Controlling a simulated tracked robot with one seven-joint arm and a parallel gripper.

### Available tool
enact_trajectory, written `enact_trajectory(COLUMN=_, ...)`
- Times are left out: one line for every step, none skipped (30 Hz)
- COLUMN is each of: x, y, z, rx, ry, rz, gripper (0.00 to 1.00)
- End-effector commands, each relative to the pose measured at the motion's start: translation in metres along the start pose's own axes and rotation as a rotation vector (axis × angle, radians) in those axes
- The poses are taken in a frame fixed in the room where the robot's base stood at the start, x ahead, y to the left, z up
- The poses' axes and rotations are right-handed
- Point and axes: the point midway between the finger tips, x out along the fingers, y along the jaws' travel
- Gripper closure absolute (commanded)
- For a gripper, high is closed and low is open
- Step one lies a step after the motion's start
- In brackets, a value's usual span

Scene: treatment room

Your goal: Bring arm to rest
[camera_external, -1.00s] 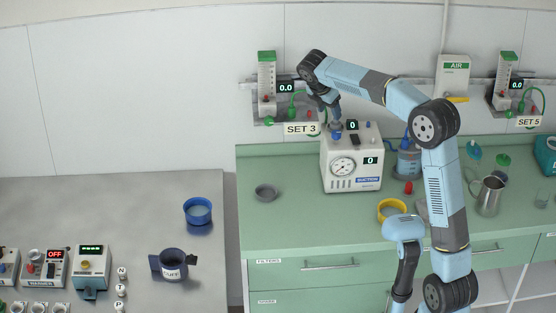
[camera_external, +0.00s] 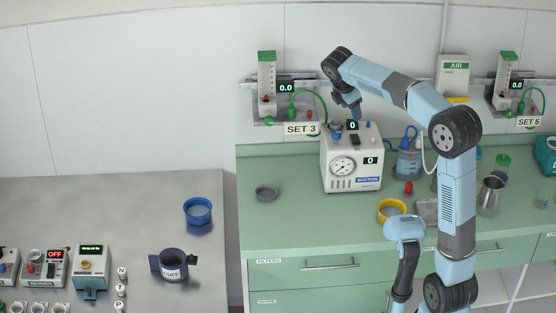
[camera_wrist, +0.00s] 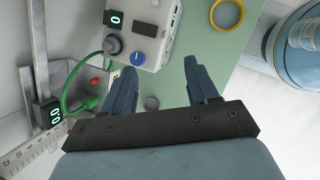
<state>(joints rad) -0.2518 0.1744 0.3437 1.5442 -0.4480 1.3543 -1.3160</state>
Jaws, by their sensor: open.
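My arm (camera_external: 456,190) is raised and bent over the green counter. Whether a finger touches the unit cannot be told.
A flowmeter (camera_external: 267,85) with a green hose hangs on the wall behind the unit. The counter's left part is mostly clear around a grey dish (camera_external: 266,192).

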Motion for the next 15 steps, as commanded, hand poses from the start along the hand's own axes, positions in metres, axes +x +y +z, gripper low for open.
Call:
enact_trajectory(x=-0.004, y=-0.017, z=0.011, rx=0.072, ry=0.0, rz=0.007, gripper=0.41)
enact_trajectory(x=-0.004, y=-0.026, z=0.015, rx=0.116, ry=0.003, rz=0.008, gripper=0.41)
enact_trajectory(x=-0.005, y=-0.038, z=0.022, rx=0.174, ry=0.007, rz=0.013, gripper=0.41)
enact_trajectory(x=-0.006, y=-0.047, z=0.026, rx=0.219, ry=0.01, rz=0.016, gripper=0.41)
enact_trajectory(x=-0.006, y=-0.056, z=0.031, rx=0.265, ry=0.014, rz=0.017, gripper=0.41)
enact_trajectory(x=-0.007, y=-0.068, z=0.037, rx=0.324, ry=0.019, rz=0.021, gripper=0.41)
enact_trajectory(x=-0.007, y=-0.078, z=0.04, rx=0.369, ry=0.023, rz=0.023, gripper=0.41)
enact_trajectory(x=-0.007, y=-0.087, z=0.044, rx=0.415, ry=0.028, rz=0.026, gripper=0.41)
enact_trajectory(x=-0.007, y=-0.1, z=0.05, rx=0.477, ry=0.034, rz=0.03, gripper=0.41)
enact_trajectory(x=-0.006, y=-0.11, z=0.053, rx=0.524, ry=0.039, rz=0.031, gripper=0.41)
enact_trajectory(x=-0.006, y=-0.119, z=0.056, rx=0.569, ry=0.045, rz=0.034, gripper=0.41)
enact_trajectory(x=-0.005, y=-0.133, z=0.061, rx=0.632, ry=0.052, rz=0.037, gripper=0.41)
enact_trajectory(x=-0.005, y=-0.142, z=0.064, rx=0.68, ry=0.059, rz=0.038, gripper=0.41)
enact_trajectory(x=-0.004, y=-0.152, z=0.067, rx=0.726, ry=0.065, rz=0.041, gripper=0.41)
enact_trajectory(x=-0.003, y=-0.165, z=0.07, rx=0.789, ry=0.075, rz=0.043, gripper=0.41)
